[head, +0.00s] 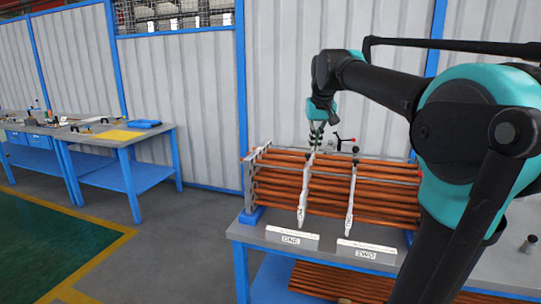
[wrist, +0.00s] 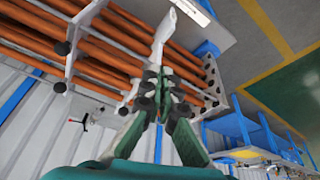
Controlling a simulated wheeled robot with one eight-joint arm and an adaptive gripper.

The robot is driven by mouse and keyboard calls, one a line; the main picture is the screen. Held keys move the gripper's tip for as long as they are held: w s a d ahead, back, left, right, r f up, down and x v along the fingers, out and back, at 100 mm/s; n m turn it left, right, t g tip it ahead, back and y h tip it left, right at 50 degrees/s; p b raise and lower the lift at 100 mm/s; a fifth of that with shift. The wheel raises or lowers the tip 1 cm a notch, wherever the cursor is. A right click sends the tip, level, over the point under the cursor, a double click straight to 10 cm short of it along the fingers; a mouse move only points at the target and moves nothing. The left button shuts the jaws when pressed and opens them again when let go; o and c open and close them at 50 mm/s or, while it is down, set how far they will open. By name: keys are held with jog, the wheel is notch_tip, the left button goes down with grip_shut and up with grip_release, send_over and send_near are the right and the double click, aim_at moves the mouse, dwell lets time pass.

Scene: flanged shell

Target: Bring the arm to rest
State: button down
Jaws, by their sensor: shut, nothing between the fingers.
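My arm reaches in from the right in the head view and bends down at the wrist. My gripper (head: 316,138) points down just above the top back of a rack of copper-coloured tubes (head: 330,190). In the wrist view my gripper (wrist: 160,88) has its green and dark fingers together, with nothing between them. Behind the fingertips are the rack's grey frame and the tubes (wrist: 110,45). I cannot tell whether the fingertips touch the rack.
The rack stands on a blue-framed bench (head: 245,232) with labels ONE (head: 291,239) and TWO (head: 365,250) in front. More tubes (head: 340,283) lie below. A small red-and-black handle (head: 345,140) is right of my gripper. Blue workbenches (head: 125,140) stand left; the floor between is clear.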

jog(key=s+d+f, duration=0.1)
jog(key=s+f, duration=0.7)
jog(key=f, duration=0.4)
jog(key=s+d+f, duration=0.2)
jog(key=s+f, duration=0.6)
jog(key=f, duration=0.4)
jog(key=s+d+f, duration=0.1)
jog(key=s+f, duration=0.7)
jog(key=f, duration=0.3)
jog(key=shift+s+d+f+m, duration=0.25)
jog(key=shift+d+f+m, duration=0.1)
jog(key=shift+f+m, duration=0.05)
jog(key=shift+d, duration=0.1)
